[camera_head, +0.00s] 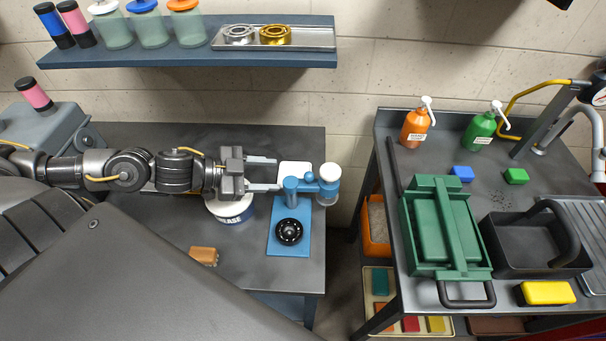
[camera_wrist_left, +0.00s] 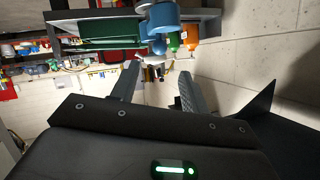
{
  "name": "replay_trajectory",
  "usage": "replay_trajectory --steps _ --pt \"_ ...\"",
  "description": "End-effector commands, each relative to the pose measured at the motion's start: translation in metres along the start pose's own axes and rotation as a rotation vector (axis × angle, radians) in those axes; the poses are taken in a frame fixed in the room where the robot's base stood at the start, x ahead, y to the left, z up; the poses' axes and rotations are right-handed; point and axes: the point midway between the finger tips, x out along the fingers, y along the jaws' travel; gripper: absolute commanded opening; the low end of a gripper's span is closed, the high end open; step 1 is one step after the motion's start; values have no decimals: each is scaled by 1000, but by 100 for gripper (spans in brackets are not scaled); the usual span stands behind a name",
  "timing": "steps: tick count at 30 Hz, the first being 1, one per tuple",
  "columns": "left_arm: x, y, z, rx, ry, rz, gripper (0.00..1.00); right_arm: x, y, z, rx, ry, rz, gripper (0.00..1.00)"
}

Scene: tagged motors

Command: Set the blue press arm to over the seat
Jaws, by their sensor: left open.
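The blue press stands on the left bench, with a flat blue base plate (camera_head: 276,243) and a round black seat (camera_head: 289,231) on it. Its blue press arm (camera_head: 309,187) reaches right from the post (camera_head: 290,186), ending at a white-topped head (camera_head: 330,173); the head is beside the seat, not over it. My left gripper (camera_head: 279,174) is open and empty, with its fingers pointing right, just left of the post. Contact cannot be told. In the left wrist view, blue press parts (camera_wrist_left: 164,16) show beyond the open fingers (camera_wrist_left: 158,85). My right gripper is not in view.
A white grease tub (camera_head: 232,210) sits partly under my left gripper. A brown block (camera_head: 204,256) lies on the bench. A shelf (camera_head: 190,57) with jars and bearings is behind. A gap separates the right bench (camera_head: 403,180), which holds a green press-like box (camera_head: 442,230).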

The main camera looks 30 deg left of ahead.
Motion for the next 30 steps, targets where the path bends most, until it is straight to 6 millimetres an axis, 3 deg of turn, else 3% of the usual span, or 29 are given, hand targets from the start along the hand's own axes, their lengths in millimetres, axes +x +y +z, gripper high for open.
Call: replay_trajectory --steps 18,30 --pt "85 0 -2 -1 3 0 46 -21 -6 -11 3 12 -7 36" --pt "93 1 -1 1 0 2 46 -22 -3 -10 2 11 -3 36"
